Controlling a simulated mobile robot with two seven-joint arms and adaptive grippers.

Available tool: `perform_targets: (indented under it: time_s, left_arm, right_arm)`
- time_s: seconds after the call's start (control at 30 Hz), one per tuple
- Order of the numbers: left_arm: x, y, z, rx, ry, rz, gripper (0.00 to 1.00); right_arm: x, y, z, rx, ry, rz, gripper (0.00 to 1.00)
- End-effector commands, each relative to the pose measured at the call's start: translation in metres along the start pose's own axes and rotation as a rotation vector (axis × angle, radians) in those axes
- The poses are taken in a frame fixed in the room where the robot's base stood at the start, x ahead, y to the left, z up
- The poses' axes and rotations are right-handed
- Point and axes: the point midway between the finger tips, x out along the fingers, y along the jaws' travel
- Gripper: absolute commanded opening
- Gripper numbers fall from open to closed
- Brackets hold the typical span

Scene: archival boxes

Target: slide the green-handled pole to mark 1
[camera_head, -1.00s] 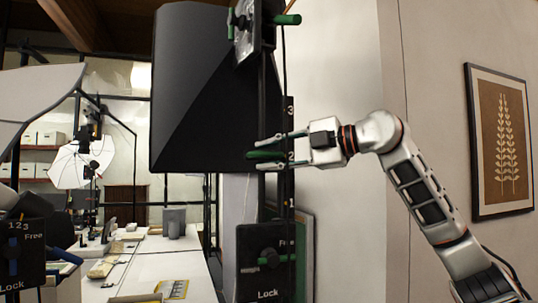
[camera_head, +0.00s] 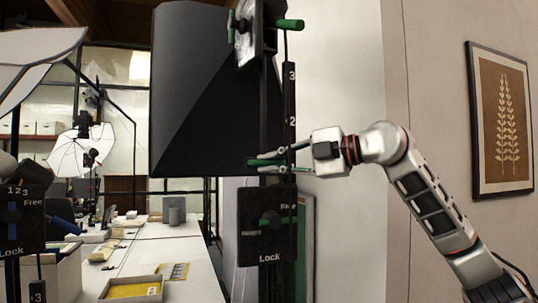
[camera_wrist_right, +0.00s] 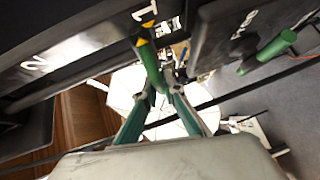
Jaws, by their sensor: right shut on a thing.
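The green handle (camera_head: 259,163) of the pole sticks out to the left of the upright in the head view. My right gripper (camera_head: 272,160) is shut on it, just above the lock panel. In the right wrist view the gripper (camera_wrist_right: 163,88) closes on the green handle (camera_wrist_right: 149,62), whose yellow tip lies close beside mark 1 (camera_wrist_right: 148,12). Mark 2 (camera_head: 292,121) and mark 3 (camera_head: 292,76) show higher on the scale in the head view; mark 1 is hidden there. A large black softbox (camera_head: 205,90) hangs from the pole. My left gripper is out of view.
A black lock panel (camera_head: 268,250) with a green knob, marked Free and Lock, sits below the gripper. A similar panel (camera_head: 22,230) with a blue knob stands at left. A white table (camera_head: 190,275) holds trays. A framed picture (camera_head: 500,120) hangs at right.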

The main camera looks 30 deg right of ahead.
Motion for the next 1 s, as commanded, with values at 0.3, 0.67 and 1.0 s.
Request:
perform_targets:
  time_s: [0.3, 0.67, 1.0]
  left_arm:
    - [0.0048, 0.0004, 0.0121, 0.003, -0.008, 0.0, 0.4]
    - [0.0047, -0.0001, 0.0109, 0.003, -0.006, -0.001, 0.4]
    - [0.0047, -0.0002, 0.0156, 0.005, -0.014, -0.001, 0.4]
  right_arm:
    - [0.004, -0.0218, 0.0021, 0.003, 0.002, -0.009, 0.0]
    - [0.0047, -0.0225, 0.0021, 0.003, 0.003, -0.011, 0.27]
    - [-0.0029, -0.0192, 0.003, 0.002, 0.0, -0.003, 0.27]
